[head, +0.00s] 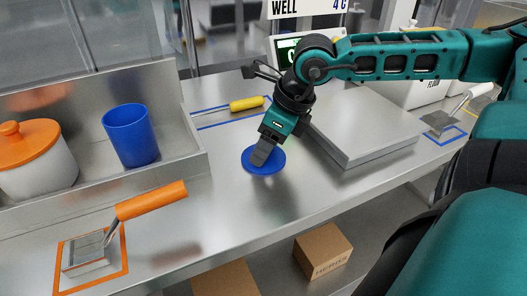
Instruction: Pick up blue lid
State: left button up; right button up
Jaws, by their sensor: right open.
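The blue lid (274,166) is a flat round disc lying on the steel worktop (210,215), near the middle of the head view. My right gripper (262,157) points down over it from above, with its fingers covering part of the lid. The gripper is open; whether the fingertips touch the lid cannot be told. My left gripper is not in view.
A blue cup (131,136) and a white pot with an orange lid (27,141) stand in a steel tray at left. An orange-handled scraper (149,200) lies front left. A yellow-handled tool (246,104) lies behind. A scale platform (365,128) is at right.

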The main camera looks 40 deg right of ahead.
jog(key=shift+c, duration=0.3)
jog(key=c, duration=1)
jog(key=shift+r, duration=0.1)
jog(key=shift+c, duration=0.2)
